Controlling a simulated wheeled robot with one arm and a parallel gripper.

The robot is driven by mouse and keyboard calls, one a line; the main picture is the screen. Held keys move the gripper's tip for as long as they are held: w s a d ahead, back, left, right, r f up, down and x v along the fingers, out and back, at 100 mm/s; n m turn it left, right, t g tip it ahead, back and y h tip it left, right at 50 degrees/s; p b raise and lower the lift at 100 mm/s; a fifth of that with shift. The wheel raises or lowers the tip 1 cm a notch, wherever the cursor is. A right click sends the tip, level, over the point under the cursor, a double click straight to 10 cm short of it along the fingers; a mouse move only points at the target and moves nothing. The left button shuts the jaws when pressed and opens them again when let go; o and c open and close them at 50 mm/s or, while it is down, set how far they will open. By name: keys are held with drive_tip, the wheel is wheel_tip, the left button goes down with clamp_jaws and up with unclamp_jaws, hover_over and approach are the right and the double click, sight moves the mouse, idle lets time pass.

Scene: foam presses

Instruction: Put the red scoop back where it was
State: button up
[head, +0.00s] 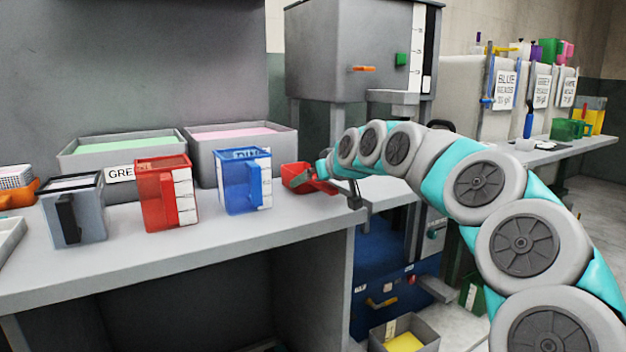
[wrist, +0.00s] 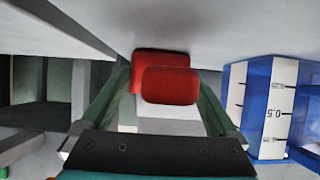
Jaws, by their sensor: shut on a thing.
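The red scoop (head: 298,174) is at the right end of the grey counter (head: 215,250), just right of the blue jug (head: 240,187). My gripper (head: 326,178) reaches in from the right and is shut on the scoop. In the wrist view the red scoop (wrist: 170,86) shows between the two green fingers, and the blue jug (wrist: 270,110) stands to the right. I cannot tell whether the scoop touches the counter. The fingers and arm hide part of the scoop.
A red jug (head: 165,195) and a grey jug (head: 74,212) stand farther left. Grey bins of green (head: 68,165) and pink (head: 207,165) material stand behind. A grey machine (head: 345,55) rises behind my arm. An open box (head: 425,338) sits on the floor.

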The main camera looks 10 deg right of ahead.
drive_tip(key=shift+f, duration=0.2)
drive_tip(key=o, duration=1.1)
drive_tip(key=shift+r, duration=0.15)
drive_tip(key=shift+r, duration=0.1)
drive_tip(key=b+v, duration=0.1)
drive_tip(key=v, duration=1.1)
drive_tip(key=shift+b, duration=0.35)
